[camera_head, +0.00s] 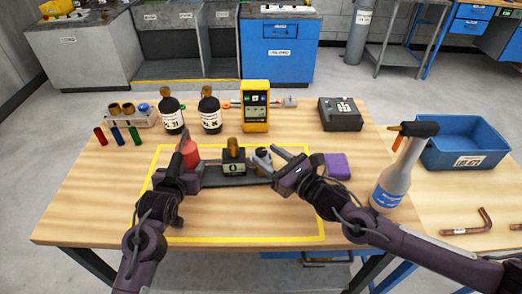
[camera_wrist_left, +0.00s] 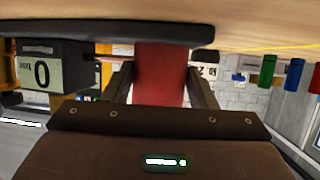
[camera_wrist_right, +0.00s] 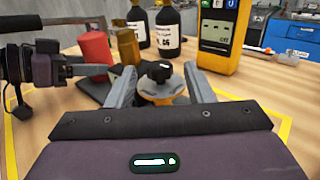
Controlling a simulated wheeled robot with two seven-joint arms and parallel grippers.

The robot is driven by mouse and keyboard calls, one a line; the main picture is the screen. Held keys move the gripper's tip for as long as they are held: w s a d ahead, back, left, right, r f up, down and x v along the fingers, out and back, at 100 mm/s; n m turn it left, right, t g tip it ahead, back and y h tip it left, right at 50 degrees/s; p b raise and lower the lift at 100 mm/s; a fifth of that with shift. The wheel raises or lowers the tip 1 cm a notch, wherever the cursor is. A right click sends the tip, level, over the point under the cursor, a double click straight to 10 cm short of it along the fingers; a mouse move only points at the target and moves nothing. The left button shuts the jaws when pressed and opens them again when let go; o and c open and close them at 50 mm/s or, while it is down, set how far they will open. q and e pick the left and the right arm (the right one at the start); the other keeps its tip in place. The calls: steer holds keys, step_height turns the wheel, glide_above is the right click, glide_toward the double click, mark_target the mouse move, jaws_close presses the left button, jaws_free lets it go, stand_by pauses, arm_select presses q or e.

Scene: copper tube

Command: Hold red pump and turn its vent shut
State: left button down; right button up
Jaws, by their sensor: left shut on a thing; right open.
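The red pump (camera_head: 190,153) is a red cylinder at the left end of a dark base plate (camera_head: 215,181). My left gripper (camera_head: 186,160) is shut on it; in the left wrist view the red body (camera_wrist_left: 160,75) fills the gap between the fingers. The vent (camera_head: 262,158) is at the plate's right end.
A labelled block with a brass top (camera_head: 234,163) stands mid-plate. Behind are two dark bottles (camera_head: 172,118) and a yellow meter (camera_head: 255,108). A purple block (camera_head: 337,166) lies right of my right gripper; a spray bottle (camera_head: 395,180) stands further right. The table front is clear.

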mark_target(265, 154)
steer(key=shift+x, duration=1.75)
steer(key=c, duration=0.9)
